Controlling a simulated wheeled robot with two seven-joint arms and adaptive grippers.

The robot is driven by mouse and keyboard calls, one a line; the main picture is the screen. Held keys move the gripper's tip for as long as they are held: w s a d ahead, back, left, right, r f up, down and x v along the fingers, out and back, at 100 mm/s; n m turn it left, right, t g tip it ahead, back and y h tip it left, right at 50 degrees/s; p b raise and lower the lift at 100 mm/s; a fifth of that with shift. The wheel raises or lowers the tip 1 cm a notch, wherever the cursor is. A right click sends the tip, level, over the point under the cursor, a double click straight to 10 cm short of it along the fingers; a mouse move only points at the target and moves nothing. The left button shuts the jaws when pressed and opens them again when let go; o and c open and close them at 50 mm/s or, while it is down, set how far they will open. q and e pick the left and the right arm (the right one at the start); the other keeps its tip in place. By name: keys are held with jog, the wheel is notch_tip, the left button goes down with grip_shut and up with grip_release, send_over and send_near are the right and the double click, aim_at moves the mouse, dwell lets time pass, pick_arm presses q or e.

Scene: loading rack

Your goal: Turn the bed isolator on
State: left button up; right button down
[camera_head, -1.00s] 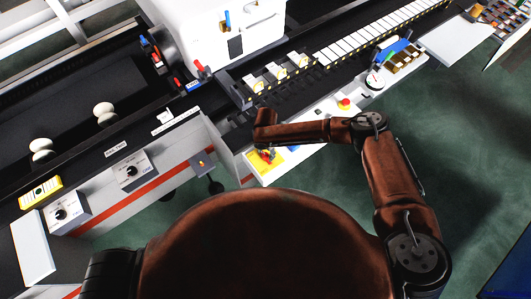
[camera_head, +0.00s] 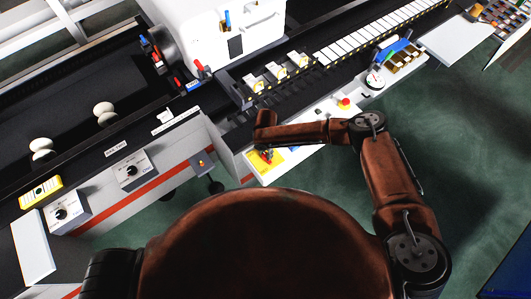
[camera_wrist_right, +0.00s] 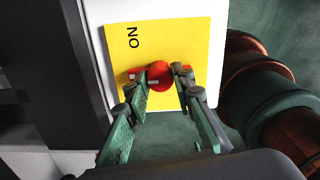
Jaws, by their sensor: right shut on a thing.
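The bed isolator is a yellow plate (camera_head: 262,168) with a red rotary handle, on the white panel near the middle of the head view. In the right wrist view the yellow plate (camera_wrist_right: 175,45) bears the word ON near its upper left corner. The red handle (camera_wrist_right: 158,76) lies crosswise in that view, partly hidden by the fingers. My right gripper (camera_wrist_right: 163,77) is shut on the red handle, one finger on each side of it. In the head view my right gripper (camera_head: 267,154) is small and partly hidden under my wrist. My left gripper is not in view.
A red emergency button (camera_head: 344,103) and a round gauge (camera_head: 375,80) are on the same white panel. Two grey control boxes with dials, one of them here (camera_head: 131,169), are at left. A conveyor with white pieces (camera_head: 375,35) runs behind. Green floor (camera_head: 330,195) is open at right.

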jog(key=shift+m, duration=0.3)
jog(key=m+p, duration=0.2)
jog(key=m, duration=0.1)
jog(key=shift+s+r+m, duration=0.1)
jog(key=shift+m, duration=0.2)
jog(key=m+p, duration=0.2)
jog(key=m, duration=0.2)
jog(key=shift+p, duration=0.35)
jog(key=m+p, duration=0.2)
jog(key=m, duration=0.3)
jog(key=shift+m+p, duration=1.2)
jog(key=shift+m, duration=1.2)
jog(key=c, duration=1.7)
grip_release()
jog(key=shift+o, duration=0.2)
